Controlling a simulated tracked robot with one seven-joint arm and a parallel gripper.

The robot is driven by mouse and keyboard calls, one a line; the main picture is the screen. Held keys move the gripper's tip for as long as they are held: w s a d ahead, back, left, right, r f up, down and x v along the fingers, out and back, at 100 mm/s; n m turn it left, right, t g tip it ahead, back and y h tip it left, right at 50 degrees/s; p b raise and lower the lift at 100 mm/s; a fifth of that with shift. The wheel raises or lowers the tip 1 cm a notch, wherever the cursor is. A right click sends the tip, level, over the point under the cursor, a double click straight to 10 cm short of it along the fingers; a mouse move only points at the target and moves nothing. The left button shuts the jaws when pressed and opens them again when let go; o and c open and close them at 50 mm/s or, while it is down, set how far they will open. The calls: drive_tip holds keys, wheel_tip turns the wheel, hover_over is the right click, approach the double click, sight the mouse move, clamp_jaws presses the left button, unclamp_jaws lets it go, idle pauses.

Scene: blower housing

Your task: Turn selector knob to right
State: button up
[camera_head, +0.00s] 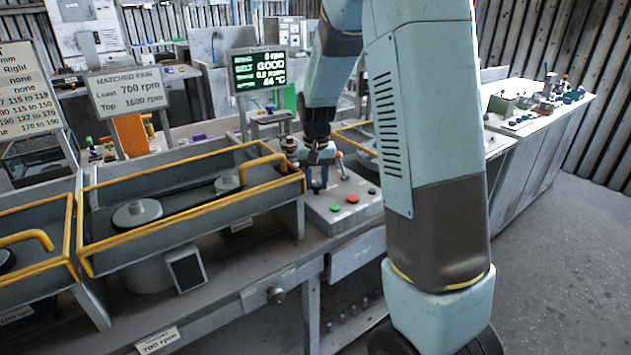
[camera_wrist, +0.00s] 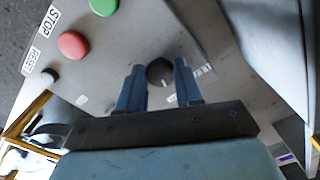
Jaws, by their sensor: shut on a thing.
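The selector knob (camera_wrist: 160,72) is a dark round knob on the grey control panel (camera_wrist: 215,60). A short white pointer mark on it faces the lower edge of the wrist view. My gripper (camera_wrist: 160,84) has one blue finger on each side of the knob and is shut on it. In the head view my gripper (camera_head: 318,186) points down at the back left of the control box (camera_head: 340,220), and the knob is hidden there. A label beside the right finger is partly covered.
A green button (camera_head: 336,207) and a red button (camera_head: 352,199) sit on the box in front of my gripper. A yellow-railed trough (camera_head: 190,205) with discs stands close on the left. Open floor (camera_head: 565,260) lies right.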

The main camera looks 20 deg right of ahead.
sight(316, 185)
drive_tip(key=shift+s, duration=0.1)
drive_tip(key=o, duration=1)
drive_tip(key=shift+o, duration=0.2)
drive_tip(key=shift+r, duration=0.15)
wheel_tip(316, 185, up, 13)
drive_tip(key=shift+r, duration=0.2)
